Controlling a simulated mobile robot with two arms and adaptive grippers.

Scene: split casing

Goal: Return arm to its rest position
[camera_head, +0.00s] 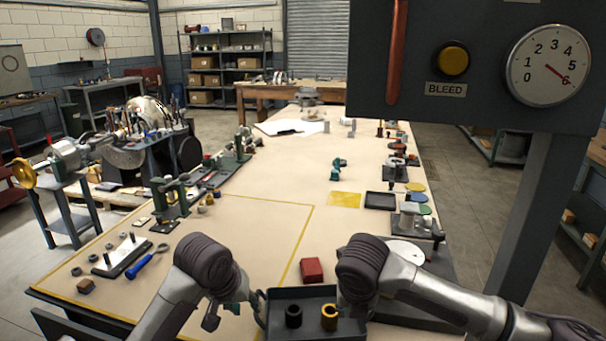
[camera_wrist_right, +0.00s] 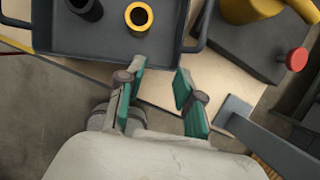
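My left gripper (camera_head: 226,306) hangs just left of a dark grey tray (camera_head: 276,320) at the near edge of the table. Its fingers look apart with nothing between them, and they seem clear of the tray's handle. The tray holds a black hollow cylinder (camera_head: 293,316) and a yellow hollow cylinder (camera_head: 329,317), both upright. My right gripper (camera_wrist_right: 160,82) is open and empty in the right wrist view, just off the tray's edge and apart from its handle (camera_wrist_right: 200,30). My right forearm hides that gripper in the head view.
A red block (camera_head: 312,269) lies behind the tray. A panel with a gauge (camera_head: 548,65) and a yellow BLEED button (camera_head: 452,58) stands at the right on a post. A blue-handled tool (camera_head: 147,266) lies on the left of the table. The taped area beside it is mostly clear.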

